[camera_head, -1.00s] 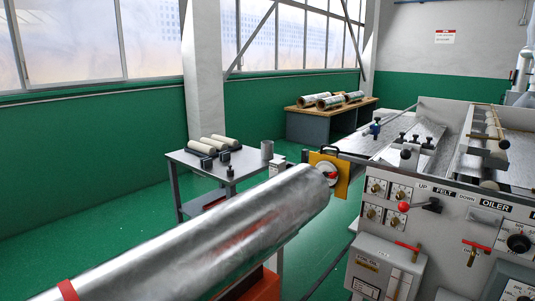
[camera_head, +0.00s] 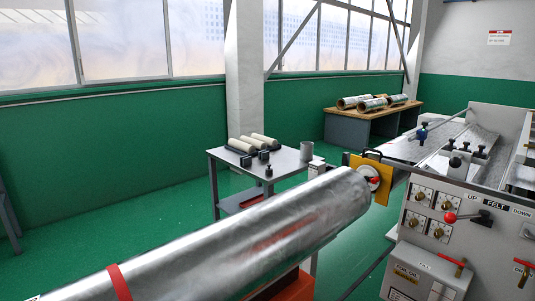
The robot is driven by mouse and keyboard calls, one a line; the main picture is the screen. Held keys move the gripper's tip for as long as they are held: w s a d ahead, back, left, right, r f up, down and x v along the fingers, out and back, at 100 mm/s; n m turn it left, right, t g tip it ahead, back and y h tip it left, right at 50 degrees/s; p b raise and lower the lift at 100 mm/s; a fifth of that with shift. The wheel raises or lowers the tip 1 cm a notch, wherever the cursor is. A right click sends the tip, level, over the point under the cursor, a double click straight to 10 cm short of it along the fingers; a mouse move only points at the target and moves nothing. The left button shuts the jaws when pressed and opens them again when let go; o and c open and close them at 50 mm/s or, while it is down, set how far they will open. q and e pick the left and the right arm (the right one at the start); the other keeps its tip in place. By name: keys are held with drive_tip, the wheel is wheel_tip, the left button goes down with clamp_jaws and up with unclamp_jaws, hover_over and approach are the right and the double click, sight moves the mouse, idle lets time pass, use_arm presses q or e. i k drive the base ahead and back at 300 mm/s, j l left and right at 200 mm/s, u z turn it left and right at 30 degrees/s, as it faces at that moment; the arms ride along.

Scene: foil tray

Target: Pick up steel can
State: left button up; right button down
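A small grey steel can (camera_head: 307,151) stands upright on the right end of a grey metal side table (camera_head: 285,171), behind the large foil roll. Neither of my grippers shows in the head view, so I cannot see how they stand relative to the can.
A large shiny foil roll (camera_head: 250,235) with a red band lies across the foreground, between me and the side table. Cream rollers (camera_head: 252,143) and small dark blocks share the table. A machine with a control panel (camera_head: 465,215) stands at right. Green floor (camera_head: 110,245) is open at left.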

sight(307, 147)
drive_tip(key=j+u, duration=0.1)
drive_tip(key=u, duration=1.6)
drive_tip(key=i+j+u, duration=0.15)
drive_tip(key=j, duration=0.2)
drive_tip(key=j+u, duration=0.15)
drive_tip(key=j, duration=0.25)
drive_tip(key=i+j+u, duration=0.15)
drive_tip(key=j, duration=0.2)
drive_tip(key=i+j+u, duration=0.8)
drive_tip(key=i+z, duration=0.35)
drive_tip(key=i+j+z, duration=0.5)
drive_tip(key=i+z, duration=0.15)
drive_tip(key=i+l+z, duration=0.15)
drive_tip(key=i+z, duration=0.35)
drive_tip(key=i, duration=0.25)
drive_tip(key=i+j+z, duration=0.15)
drive_tip(key=i+z, duration=0.35)
drive_tip(key=i, duration=0.2)
drive_tip(key=i+l+z, duration=0.1)
drive_tip(key=i+z, duration=0.7)
drive_tip(key=i+j+z, duration=0.2)
drive_tip(key=i+z, duration=0.15)
drive_tip(key=i+l+z, duration=0.15)
drive_tip(key=i+z, duration=0.7)
drive_tip(key=i+j+z, duration=0.1)
drive_tip(key=i+z, duration=0.6)
drive_tip(key=i, duration=0.45)
drive_tip(key=i+j+z, duration=0.1)
drive_tip(key=i+z, duration=0.25)
drive_tip(key=i, duration=0.45)
